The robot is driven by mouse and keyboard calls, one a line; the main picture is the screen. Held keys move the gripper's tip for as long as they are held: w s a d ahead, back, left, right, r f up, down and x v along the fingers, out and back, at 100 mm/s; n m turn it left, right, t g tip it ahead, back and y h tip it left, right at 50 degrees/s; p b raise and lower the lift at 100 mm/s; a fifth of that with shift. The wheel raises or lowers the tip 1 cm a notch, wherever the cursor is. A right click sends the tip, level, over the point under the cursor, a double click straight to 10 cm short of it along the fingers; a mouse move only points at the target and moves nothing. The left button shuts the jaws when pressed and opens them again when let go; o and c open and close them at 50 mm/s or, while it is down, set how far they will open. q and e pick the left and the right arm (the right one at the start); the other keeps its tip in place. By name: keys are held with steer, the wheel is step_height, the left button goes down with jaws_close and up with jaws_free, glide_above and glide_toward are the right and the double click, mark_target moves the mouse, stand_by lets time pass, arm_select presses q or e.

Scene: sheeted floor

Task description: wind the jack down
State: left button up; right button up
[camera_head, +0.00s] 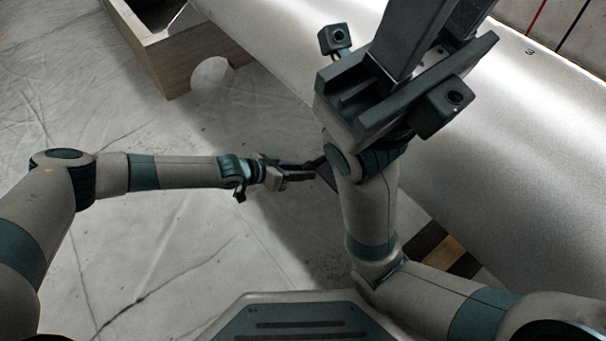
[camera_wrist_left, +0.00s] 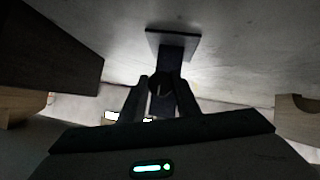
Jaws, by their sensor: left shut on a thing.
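My left gripper (camera_head: 312,172) reaches in from the left, low beside the big pale cylinder. It is shut on a dark part of the jack (camera_head: 327,176), probably its crank, but that part is too dark to make out. The right arm hides most of the jack in the head view. In the left wrist view the fingers (camera_wrist_left: 161,92) stand either side of the jack (camera_wrist_left: 172,43), whose square top plate is at the pale surface above; contact is unclear. My right gripper (camera_head: 425,50) is raised close to the head camera, its tips out of frame.
The large pale cylinder (camera_head: 275,40) runs diagonally across the right side. A wooden cradle (camera_head: 180,70) stands at the upper left; wooden blocks also show at both sides of the left wrist view (camera_wrist_left: 45,65). The sheeted floor (camera_head: 175,260) at left is clear.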

arm_select(q)
steer(key=shift+d+r, duration=0.15)
steer(key=shift+d, duration=0.1)
steer(key=o, duration=1)
steer(key=shift+c, duration=0.2)
steer(key=shift+a, duration=0.1)
steer(key=p+v, duration=0.5)
steer(key=v, duration=0.3)
steer(key=shift+a, duration=0.2)
